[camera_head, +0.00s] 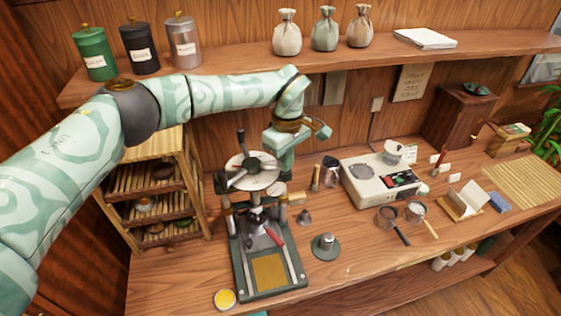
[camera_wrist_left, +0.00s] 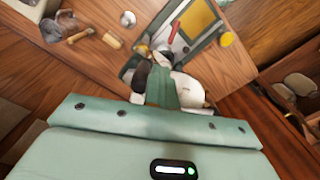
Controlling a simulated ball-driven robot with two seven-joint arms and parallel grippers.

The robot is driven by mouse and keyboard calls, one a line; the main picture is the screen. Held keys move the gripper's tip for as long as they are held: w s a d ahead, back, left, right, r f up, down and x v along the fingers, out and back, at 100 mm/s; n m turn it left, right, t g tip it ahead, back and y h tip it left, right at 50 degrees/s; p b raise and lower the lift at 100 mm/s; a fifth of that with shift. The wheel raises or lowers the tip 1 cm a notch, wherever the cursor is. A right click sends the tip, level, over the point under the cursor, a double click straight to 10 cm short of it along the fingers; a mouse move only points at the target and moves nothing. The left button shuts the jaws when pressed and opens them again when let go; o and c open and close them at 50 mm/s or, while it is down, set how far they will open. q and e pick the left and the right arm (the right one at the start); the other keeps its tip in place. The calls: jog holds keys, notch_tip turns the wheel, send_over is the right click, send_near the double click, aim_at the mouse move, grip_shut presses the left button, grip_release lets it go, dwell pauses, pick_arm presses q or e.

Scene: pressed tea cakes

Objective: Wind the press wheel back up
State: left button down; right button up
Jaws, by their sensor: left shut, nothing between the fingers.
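The tea press (camera_head: 240,268) stands on the bench, a dark green frame with a brass plate at its front. Its pale round press wheel (camera_head: 243,163) sits on top, with a dark upright handle on the far side and a dark bar across it. The wheel shows partly in the left wrist view (camera_wrist_left: 189,82), behind my fingers. My left gripper (camera_head: 285,172) is at the right edge of the wheel, pointing down, shut and empty. In the left wrist view its fingers (camera_wrist_left: 162,92) overlap the wheel; I cannot tell whether they touch it. My right gripper is not seen.
A slatted rack (camera_head: 190,175) stands close left of the press. A white scale (camera_head: 378,180) and small tools lie to the right. A yellow round tin (camera_head: 225,299) is at the front left. Above, a shelf (camera_head: 230,72) holds canisters and sacks.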

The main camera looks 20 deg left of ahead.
pick_arm(q)
jog(key=shift+w+d, duration=0.1)
jog(key=shift+d, duration=0.1)
jog(key=shift+w, duration=0.25)
jog(key=shift+w+a+b, duration=0.1)
jog(key=shift+w+b, duration=0.4)
jog(key=shift+b, duration=0.05)
notch_tip(320, 180, up, 8)
jog(key=s+p, duration=0.1)
jog(key=p, duration=0.6)
jog(key=shift+s+d+f+p, duration=0.2)
jog(key=shift+s+d+p, duration=0.05)
jog(key=shift+s+p, duration=0.15)
